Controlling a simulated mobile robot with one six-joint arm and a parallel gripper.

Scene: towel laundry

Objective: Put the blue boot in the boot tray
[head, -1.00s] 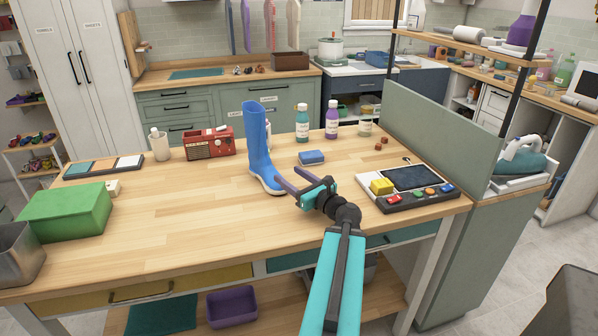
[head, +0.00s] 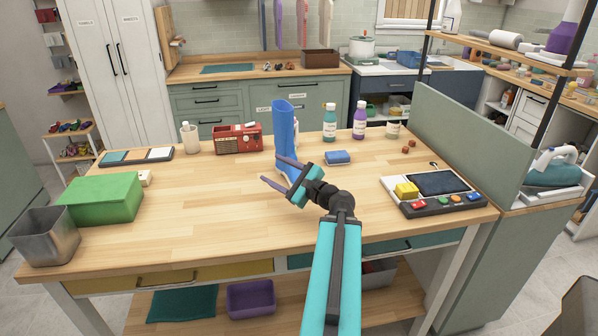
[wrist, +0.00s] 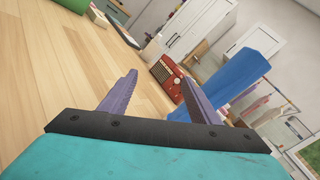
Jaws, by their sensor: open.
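The blue boot (head: 286,135) stands upright on the wooden table, its shaft up and its foot partly hidden behind my gripper (head: 270,169). My gripper is open and empty, low over the table at the front of the boot, its fingers pointing left. In the wrist view the boot (wrist: 247,80) is to the right of the right finger, outside the space between the fingers (wrist: 159,77). I cannot tell whether that finger touches it. I cannot pick out a boot tray for sure in these views.
A red radio (head: 238,138), blue sponge (head: 338,157) and bottles (head: 359,120) stand around the boot. A control panel (head: 440,205) is at the right, a green box (head: 101,198) and metal bin (head: 46,250) at the left. The table's middle left is clear.

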